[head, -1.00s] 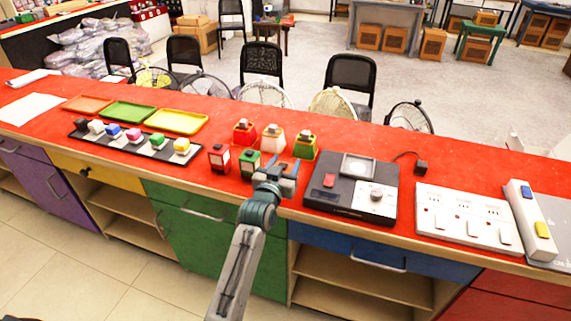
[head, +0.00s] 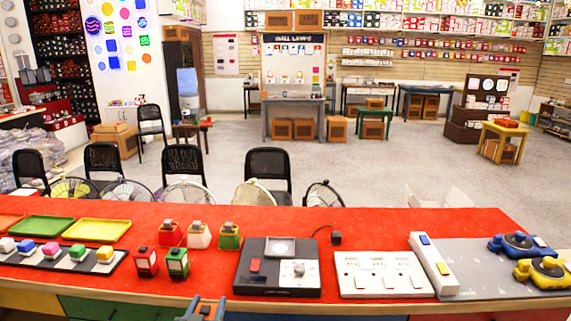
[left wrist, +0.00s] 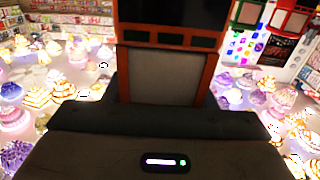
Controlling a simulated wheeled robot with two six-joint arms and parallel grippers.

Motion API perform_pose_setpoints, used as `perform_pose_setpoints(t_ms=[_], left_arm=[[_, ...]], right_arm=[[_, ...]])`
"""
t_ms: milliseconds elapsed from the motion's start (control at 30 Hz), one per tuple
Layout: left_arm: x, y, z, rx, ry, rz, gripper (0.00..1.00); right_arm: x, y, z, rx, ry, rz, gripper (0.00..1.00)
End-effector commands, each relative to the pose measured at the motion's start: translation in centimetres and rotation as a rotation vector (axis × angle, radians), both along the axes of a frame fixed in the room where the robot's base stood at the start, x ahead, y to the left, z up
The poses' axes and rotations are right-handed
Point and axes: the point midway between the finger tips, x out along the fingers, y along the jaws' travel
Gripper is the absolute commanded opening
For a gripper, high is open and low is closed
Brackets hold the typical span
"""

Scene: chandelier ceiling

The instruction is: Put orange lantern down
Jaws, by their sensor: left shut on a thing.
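In the left wrist view, a lantern with an orange-red frame and dark panels (left wrist: 165,73) stands between the fingers of my left gripper, which is shut on it. In the head view, my left gripper (head: 205,309) shows only as blue-grey fingertips at the bottom edge, just in front of the counter. A red lantern (head: 145,262) and a green lantern (head: 177,263) stand upright on the red counter, behind and left of the gripper. My right gripper is not in view.
Red, white and green lamps (head: 198,236) stand behind the lanterns on the red counter (head: 330,215). A dark tray with coloured blocks (head: 75,256) is left. A black device (head: 260,279) and a white socket panel (head: 380,273) are right. Counter space right of the green lantern is bare.

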Motion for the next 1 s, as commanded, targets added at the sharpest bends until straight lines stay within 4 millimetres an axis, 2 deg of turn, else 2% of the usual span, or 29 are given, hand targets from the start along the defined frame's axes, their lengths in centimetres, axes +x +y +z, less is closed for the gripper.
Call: perform_pose_setpoints(t_ms=[33, 200, 300, 433, 633, 1000], left_arm=[[-2.2, -0.1, -0.3, -0.005, 0.001, 0.002, 0.00], [-8.3, -0.1, -0.2, -0.005, 0.000, 0.012, 0.00], [-11.4, 0.1, 0.3, -0.003, -0.002, 0.020, 0.00], [-14.4, 0.3, 0.9, 0.001, -0.002, 0.031, 0.00], [-16.6, 0.6, 1.6, 0.006, -0.003, 0.041, 0.00], [-16.8, 0.6, 1.7, 0.006, -0.004, 0.042, 0.00]], right_arm=[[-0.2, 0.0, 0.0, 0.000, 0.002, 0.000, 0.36], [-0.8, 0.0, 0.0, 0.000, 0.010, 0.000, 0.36], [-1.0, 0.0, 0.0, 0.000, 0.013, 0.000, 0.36], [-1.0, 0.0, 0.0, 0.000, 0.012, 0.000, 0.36], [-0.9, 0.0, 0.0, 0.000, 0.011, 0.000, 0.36], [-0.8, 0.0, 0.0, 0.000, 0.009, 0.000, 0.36]])
